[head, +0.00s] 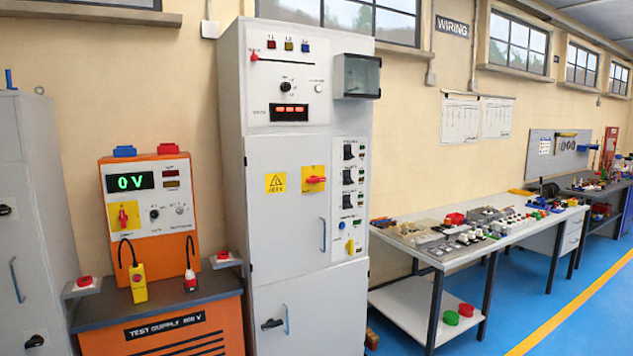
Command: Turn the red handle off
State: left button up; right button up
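A red handle (316,180) lies about horizontal on a yellow plate (313,172) on the door of the tall grey cabinet (290,215). A second red handle (123,217) stands about upright on a yellow plate on the orange test supply (165,222) at the left. A small red-ended lever (255,57) sits at the cabinet's upper left. The frame does not show which red handle the task names. The test supply's green display (131,181) reads 0 V. Neither of my grippers is in view.
A column of black switches (348,176) is right of the cabinet door, which has a blue pull handle (323,235). Two red push buttons (85,282) flank the test supply. A workbench (460,250) with parts stands right. Blue floor (560,320) is clear at right.

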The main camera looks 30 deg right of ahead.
aim_at(314, 179)
jog(key=l+z, duration=0.1)
jog(key=z, duration=0.55)
jog(key=i+l+z, duration=0.15)
jog(key=i+z, duration=0.75)
jog(key=i, duration=0.2)
